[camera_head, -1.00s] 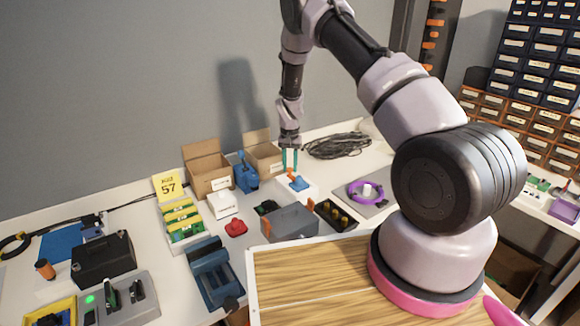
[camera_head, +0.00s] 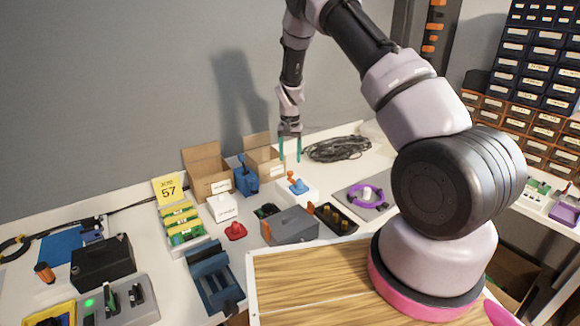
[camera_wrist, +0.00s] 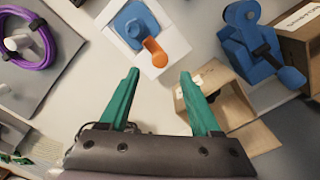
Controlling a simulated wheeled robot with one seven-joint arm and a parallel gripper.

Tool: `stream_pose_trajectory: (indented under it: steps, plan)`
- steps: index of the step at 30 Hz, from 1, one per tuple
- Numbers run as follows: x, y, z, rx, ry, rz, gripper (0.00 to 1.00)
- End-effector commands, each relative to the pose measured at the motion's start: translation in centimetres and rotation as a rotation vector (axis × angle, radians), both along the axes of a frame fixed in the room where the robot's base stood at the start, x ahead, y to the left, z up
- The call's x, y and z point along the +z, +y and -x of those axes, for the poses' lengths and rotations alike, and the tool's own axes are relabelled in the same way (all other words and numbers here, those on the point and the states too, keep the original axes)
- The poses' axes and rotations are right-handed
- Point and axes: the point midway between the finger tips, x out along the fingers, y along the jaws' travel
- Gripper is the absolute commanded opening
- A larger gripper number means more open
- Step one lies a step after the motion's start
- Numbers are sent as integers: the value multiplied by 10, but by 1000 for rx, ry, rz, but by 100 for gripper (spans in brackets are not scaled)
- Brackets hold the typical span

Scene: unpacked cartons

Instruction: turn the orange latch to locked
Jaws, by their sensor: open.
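The orange latch (camera_head: 291,175) is a short lever with a rounded end on a blue base (camera_head: 299,187), mounted on a white block (camera_head: 297,193). In the wrist view the orange latch (camera_wrist: 155,52) points down and right from its blue base (camera_wrist: 136,26), on the white block (camera_wrist: 172,33). My gripper (camera_head: 290,160) has teal fingers, is open and empty, and hangs above and just behind the latch. In the wrist view my gripper's fingertips (camera_wrist: 159,73) point toward the latch, which lies just beyond them and between their lines. I see no contact.
Open cardboard cartons (camera_head: 208,172) and a blue clamp-like device (camera_head: 246,176) stand left of the latch. A grey box (camera_head: 290,226) and a black tray (camera_head: 335,218) are in front. A purple ring (camera_head: 367,195) lies to the right, and a black cable coil (camera_head: 337,149) behind.

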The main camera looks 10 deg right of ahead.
Motion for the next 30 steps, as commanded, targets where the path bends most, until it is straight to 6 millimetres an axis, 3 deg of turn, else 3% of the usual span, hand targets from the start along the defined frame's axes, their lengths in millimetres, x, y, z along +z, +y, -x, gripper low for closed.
stream_pose_trajectory:
  steps: [3, 9, 23, 26, 30]
  plan:
    - [24, 0, -1, 0, -2, 0, 64]
    - [46, 0, -1, 1, -2, 0, 64]
    - [57, -1, 0, -2, -6, -5, 64]
    - [85, -4, 4, -8, -30, -23, 64]
    - [151, -12, 20, -17, -85, -67, 64]
